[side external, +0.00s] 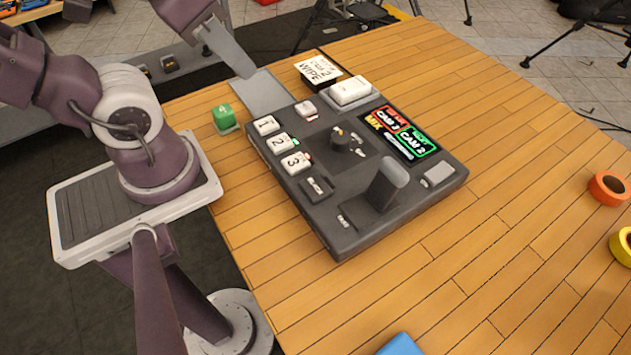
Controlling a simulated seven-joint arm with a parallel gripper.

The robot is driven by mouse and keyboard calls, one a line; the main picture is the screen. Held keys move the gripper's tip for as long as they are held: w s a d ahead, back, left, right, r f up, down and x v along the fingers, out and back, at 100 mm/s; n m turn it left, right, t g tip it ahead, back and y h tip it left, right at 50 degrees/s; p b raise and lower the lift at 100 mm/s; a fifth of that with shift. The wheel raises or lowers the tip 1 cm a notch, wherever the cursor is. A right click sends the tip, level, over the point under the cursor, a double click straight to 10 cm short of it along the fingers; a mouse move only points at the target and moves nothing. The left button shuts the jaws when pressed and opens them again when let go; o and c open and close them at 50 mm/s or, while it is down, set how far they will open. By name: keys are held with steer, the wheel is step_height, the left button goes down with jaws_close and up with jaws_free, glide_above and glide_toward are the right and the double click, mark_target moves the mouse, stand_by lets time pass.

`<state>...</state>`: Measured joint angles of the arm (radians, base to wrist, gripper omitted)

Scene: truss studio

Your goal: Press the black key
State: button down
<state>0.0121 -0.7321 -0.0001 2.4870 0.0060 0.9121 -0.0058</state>
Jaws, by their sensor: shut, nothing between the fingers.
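A dark grey console (290,210) with several controls lies on the wooden table. White keys marked 1 (266,125), 2 (281,143) and 3 (295,162) run down its left side. Just below key 3 is a dark block (317,189) with a small pale marking; it looks like a black key, but I cannot read it. My gripper (246,72) is shut and empty, pointing down beyond the console's far left corner. The exact gap is hard to judge.
A dark upright lever (388,182) and a round knob (341,138) rise from the console. A lit screen (400,132) is at its right. A green block (224,117) stands left, a white-topped button (350,90) and lettered card (318,69) behind. The table's right side is largely clear.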

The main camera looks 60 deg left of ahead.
steer(key=g, duration=0.1)
steer(key=m+g+y, duration=0.6)
steer(key=y, duration=0.3)
glide_above(320, 190)
step_height(320, 190, down, 6)
steer(key=shift+r, duration=0.15)
steer(key=shift+f, duration=4.4)
steer(key=shift+f, duration=0.1)
steer(key=shift+f, duration=0.3)
